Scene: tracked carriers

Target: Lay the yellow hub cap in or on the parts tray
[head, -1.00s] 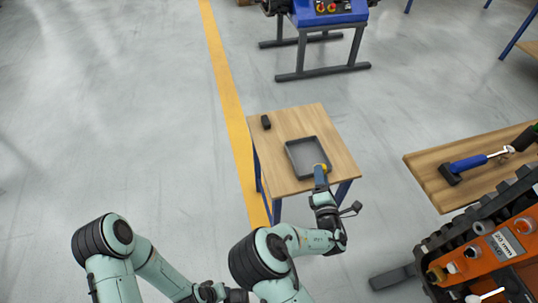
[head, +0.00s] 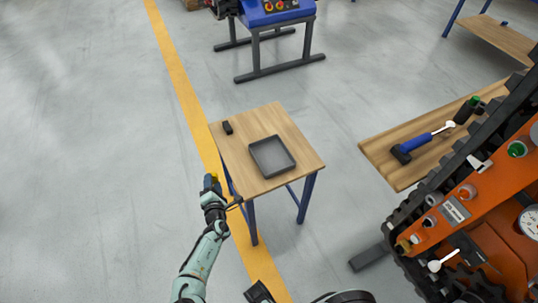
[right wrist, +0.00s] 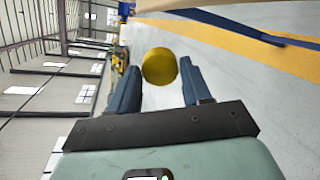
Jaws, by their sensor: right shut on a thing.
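The parts tray (head: 272,172) is a shallow dark grey tray lying on a small wooden-topped table (head: 233,166). It looks empty. My right gripper (head: 211,180) is left of the table's near left corner in the head view, apart from the tray. It is shut on the yellow hub cap (right wrist: 159,66), a round cap held between the two blue fingers in the right wrist view. In the head view only a bit of yellow shows at the fingertips. My left gripper cannot be made out.
A small black object (head: 227,127) lies at the table's far left corner. Floor left of the yellow line (head: 178,75) is clear.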

